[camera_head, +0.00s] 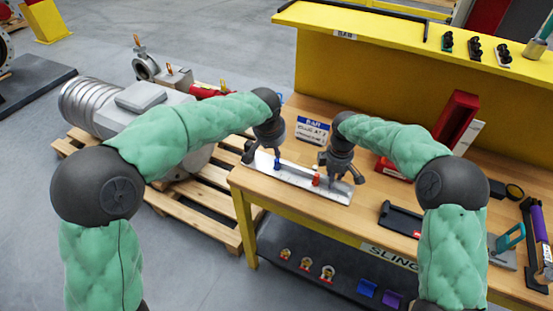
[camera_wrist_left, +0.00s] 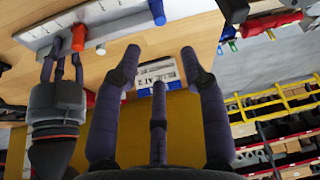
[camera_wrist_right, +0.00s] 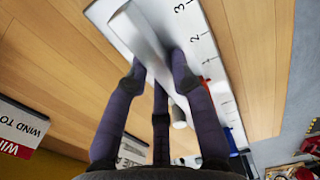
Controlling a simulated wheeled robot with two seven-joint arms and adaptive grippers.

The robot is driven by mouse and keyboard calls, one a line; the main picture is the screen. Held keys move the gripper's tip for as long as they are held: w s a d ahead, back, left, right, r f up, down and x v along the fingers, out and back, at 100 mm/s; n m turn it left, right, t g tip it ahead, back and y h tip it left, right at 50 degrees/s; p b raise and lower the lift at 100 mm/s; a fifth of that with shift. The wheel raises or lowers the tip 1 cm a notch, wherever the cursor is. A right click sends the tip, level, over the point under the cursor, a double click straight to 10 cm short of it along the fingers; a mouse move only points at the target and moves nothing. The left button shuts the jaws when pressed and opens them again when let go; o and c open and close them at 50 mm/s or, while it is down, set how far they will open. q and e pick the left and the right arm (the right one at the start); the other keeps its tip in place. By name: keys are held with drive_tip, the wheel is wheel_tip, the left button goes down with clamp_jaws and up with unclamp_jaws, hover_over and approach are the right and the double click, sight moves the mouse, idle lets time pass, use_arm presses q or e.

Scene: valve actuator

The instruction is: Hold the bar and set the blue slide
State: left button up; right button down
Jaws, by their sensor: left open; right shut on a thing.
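A long white scale bar (camera_head: 300,178) lies on the wooden bench. The blue slide (camera_head: 277,163) stands on its left part, and a red slide (camera_head: 316,179) stands further right. My left gripper (camera_head: 262,156) is open, close to the blue slide. In the left wrist view the blue slide (camera_wrist_left: 157,12) is beyond its spread, empty fingers (camera_wrist_left: 160,60).
A small blue-and-white sign (camera_head: 313,129) stands behind the bar. A red upright part (camera_head: 456,118) and a dark tray (camera_head: 402,218) are to the right. A yellow shelf (camera_head: 390,60) closes the back. A pallet with machinery (camera_head: 190,195) is left of the bench.

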sight(277, 160)
use_arm(q)
drive_tip(key=x, duration=1.1)
drive_tip(key=shift+s+a+f, duration=0.15)
drive_tip(key=shift+f, duration=0.2)
clamp_jaws()
